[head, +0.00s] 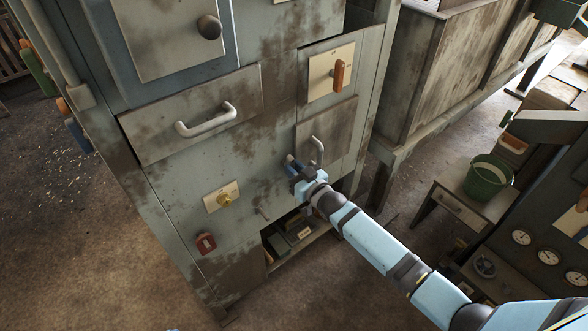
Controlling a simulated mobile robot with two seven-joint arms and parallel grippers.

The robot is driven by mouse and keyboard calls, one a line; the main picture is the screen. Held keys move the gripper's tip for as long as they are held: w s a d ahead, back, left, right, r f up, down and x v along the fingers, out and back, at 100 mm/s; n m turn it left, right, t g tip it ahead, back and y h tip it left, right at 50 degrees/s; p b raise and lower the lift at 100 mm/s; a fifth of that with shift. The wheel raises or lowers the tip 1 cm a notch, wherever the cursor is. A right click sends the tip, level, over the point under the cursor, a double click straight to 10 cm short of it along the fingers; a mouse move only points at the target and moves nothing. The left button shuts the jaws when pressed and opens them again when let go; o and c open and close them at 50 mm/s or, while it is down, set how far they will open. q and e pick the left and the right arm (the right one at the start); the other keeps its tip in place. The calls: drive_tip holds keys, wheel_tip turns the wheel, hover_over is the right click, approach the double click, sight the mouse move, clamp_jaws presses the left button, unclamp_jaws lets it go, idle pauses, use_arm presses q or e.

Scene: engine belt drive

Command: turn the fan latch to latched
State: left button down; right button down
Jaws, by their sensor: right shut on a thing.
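My right gripper (295,168) is at the front of the grey-green cabinet (262,160), just left of a small door with a curved grey handle (318,151). It is shut on a small part at the cabinet front, which I take to be the fan latch. The jaws and wrist hide nearly all of that part, so its angle cannot be told. My right arm (375,245) reaches in from the lower right. My left gripper is not in view.
The cabinet also carries a drawer handle (207,120), an orange-handled switch (339,72), a brass knob (223,200) and a red switch (206,243). An open shelf (300,241) lies below the gripper. A green bucket (487,177) stands on a low table at right.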

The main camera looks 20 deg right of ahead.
use_arm(q)
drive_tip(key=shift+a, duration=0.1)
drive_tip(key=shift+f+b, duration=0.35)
drive_tip(key=shift+b, duration=0.15)
use_arm(e)
drive_tip(key=n, duration=1.7)
drive_tip(key=shift+f+n, duration=0.1)
drive_tip(key=shift+n, duration=0.3)
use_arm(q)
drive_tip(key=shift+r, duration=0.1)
use_arm(e)
drive_tip(key=c, duration=1.1)
unclamp_jaws()
drive_tip(key=shift+o, duration=0.2)
drive_tip(key=shift+s, duration=0.1)
